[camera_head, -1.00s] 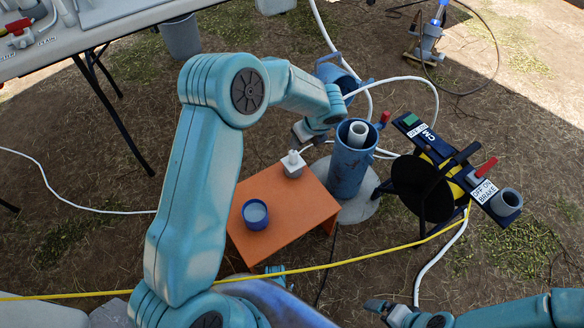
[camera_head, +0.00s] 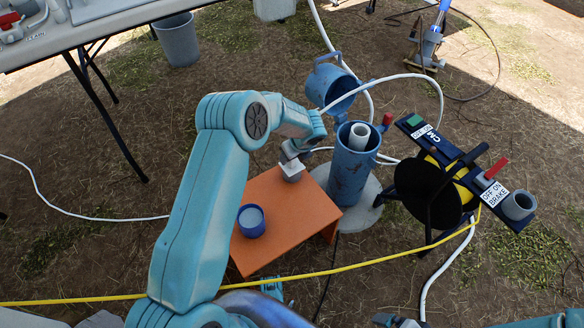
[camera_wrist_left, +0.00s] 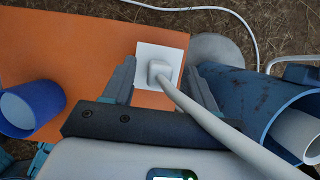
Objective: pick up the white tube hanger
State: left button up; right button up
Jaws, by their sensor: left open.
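The white tube hanger (camera_head: 292,173) stands on the far right corner of the orange table (camera_head: 270,205). In the left wrist view the hanger (camera_wrist_left: 160,70) shows a square white base and a white rod rising towards the camera to the lower right. My left gripper (camera_head: 291,153) is just above it in the head view. In the left wrist view the open fingers of my left gripper (camera_wrist_left: 160,88) are on either side of the hanger, with gaps showing. My right gripper (camera_head: 390,320) is cut off at the bottom edge, so its jaws are unclear.
A blue cup (camera_head: 251,221) stands on the orange table. The blue well casing (camera_head: 350,175), with a white pipe (camera_head: 359,137) inside, stands close right of the hanger. Its blue cap (camera_head: 330,85) hangs open behind. A reel (camera_head: 428,190) stands further right. A yellow tape crosses in front.

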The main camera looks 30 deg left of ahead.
pick_arm(q)
jog(key=shift+w+a+f, duration=0.1)
jog(key=shift+a+f, duration=0.1)
jog(key=shift+f, duration=0.4)
jog(key=shift+r, duration=0.1)
grip_shut()
jog(key=shift+r, duration=0.1)
notch_tip(320, 180, up, 20)
jog(key=p, duration=0.7)
jog(key=shift+p, duration=0.35)
